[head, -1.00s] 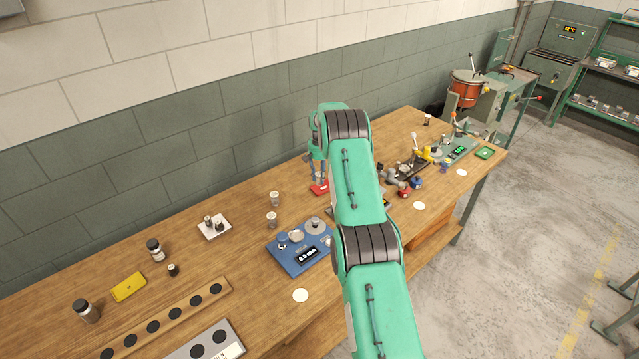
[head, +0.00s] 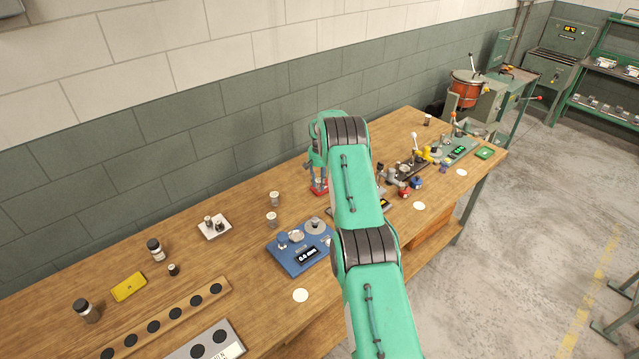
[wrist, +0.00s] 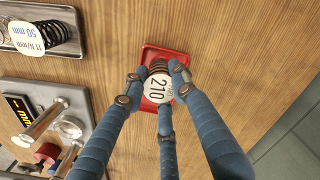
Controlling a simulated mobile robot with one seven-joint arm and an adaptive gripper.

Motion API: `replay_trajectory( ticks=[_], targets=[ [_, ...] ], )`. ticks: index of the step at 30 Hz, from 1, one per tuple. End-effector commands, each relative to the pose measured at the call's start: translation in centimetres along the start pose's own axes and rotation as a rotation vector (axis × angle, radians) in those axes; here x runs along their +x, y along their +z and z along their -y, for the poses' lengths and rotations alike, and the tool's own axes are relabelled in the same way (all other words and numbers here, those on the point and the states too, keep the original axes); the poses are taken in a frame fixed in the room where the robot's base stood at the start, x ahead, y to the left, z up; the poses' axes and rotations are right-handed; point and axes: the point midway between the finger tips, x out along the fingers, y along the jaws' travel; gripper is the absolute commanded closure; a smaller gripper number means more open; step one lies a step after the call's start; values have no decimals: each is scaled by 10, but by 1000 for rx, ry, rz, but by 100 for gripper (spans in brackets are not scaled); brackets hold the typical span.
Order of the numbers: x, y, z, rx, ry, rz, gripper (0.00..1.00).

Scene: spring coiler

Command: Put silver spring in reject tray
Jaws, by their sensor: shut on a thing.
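My gripper (wrist: 158,85) is shut on a spring (wrist: 160,70) with a round white top label reading 210. Its few visible coils look dark and reddish, so I cannot confirm a silver colour. The spring is over the small red tray (wrist: 166,50) in the wrist view, and I cannot tell whether it touches the tray's floor. In the head view, my gripper (head: 318,184) is low at the red tray (head: 313,191), near the wall side of the bench. The spring is not clear there, and my arm hides part of the bench.
A grey tray (wrist: 12,10) holding a dark spring labelled 50 mm lies at the wrist view's upper left. A grey device with a display and metal posts (wrist: 40,92) stands below it. A blue gauge (head: 300,262) and a white tray (head: 214,228) are further left on the bench.

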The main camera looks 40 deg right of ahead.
Motion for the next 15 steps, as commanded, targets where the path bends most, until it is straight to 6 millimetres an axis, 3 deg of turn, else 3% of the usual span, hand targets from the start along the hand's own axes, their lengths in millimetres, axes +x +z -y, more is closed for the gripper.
replay_trajectory(
  ticks=[5, 6, 8, 15],
  targets=[
    [4, 0, 0, 0, 0, 0, 100],
    [3, 0, 0, 0, 0, 0, 65],
    [3, 0, 0, 0, 0, 0, 54],
    [3, 0, 0, 0, 0, 0, 54]
  ],
)
